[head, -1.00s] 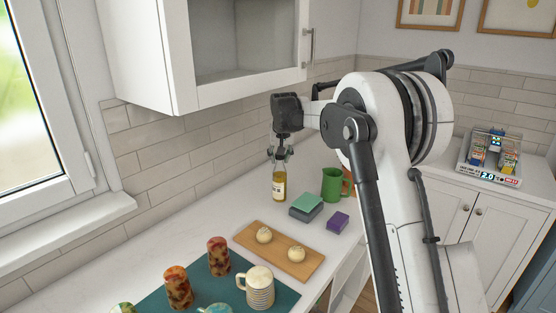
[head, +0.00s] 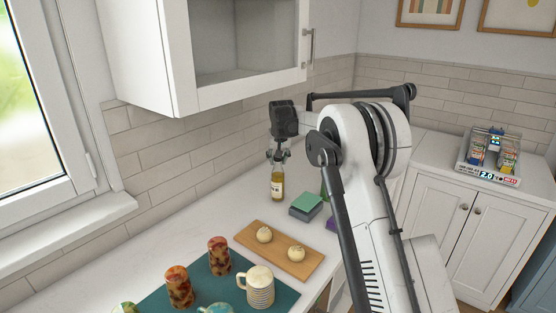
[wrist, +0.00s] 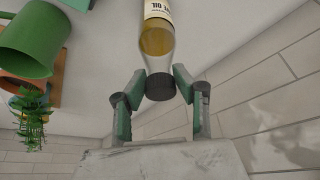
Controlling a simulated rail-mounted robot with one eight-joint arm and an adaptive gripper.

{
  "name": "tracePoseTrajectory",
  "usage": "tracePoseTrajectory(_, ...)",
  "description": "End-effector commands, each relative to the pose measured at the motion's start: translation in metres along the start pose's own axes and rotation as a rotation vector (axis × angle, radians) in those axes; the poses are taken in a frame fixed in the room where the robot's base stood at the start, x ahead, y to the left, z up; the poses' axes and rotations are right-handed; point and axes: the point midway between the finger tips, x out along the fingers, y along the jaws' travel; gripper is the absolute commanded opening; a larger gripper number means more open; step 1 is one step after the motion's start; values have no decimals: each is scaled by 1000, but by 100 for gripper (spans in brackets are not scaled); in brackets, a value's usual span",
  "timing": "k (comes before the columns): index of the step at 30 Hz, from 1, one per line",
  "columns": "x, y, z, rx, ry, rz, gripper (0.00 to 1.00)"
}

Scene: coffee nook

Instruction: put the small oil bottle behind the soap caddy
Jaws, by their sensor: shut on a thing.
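The small oil bottle (head: 277,188), with golden oil and a pale label, is upright over the counter near the tiled wall. My gripper (head: 278,158) is above it, shut on its neck. In the wrist view the bottle (wrist: 157,38) runs up from between the green-padded fingers (wrist: 163,88). I cannot tell whether its base touches the counter. A block with a teal top and grey base (head: 306,207) lies just right of the bottle. Nothing in view is clearly a soap caddy.
A wooden board (head: 280,262) with two pale round items lies in front. Left of it, a teal mat (head: 205,292) holds cups and a striped mug (head: 259,287). My arm mostly hides a green mug, which shows in the wrist view (wrist: 28,40). A cabinet (head: 240,50) hangs above.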

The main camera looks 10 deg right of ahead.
Motion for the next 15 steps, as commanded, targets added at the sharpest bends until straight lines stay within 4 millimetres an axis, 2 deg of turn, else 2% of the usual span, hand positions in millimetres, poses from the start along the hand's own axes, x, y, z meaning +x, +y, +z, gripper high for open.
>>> tracePoseTrajectory(7, 3, 0, 1, 0, 1, 0, 0)
tracePoseTrajectory(8, 4, 0, 2, 0, 0, 0, 28)
tracePoseTrajectory(12, 3, 0, 1, 0, 0, 0, 46)
tracePoseTrajectory(15, 3, 0, 1, 0, 0, 0, 46)
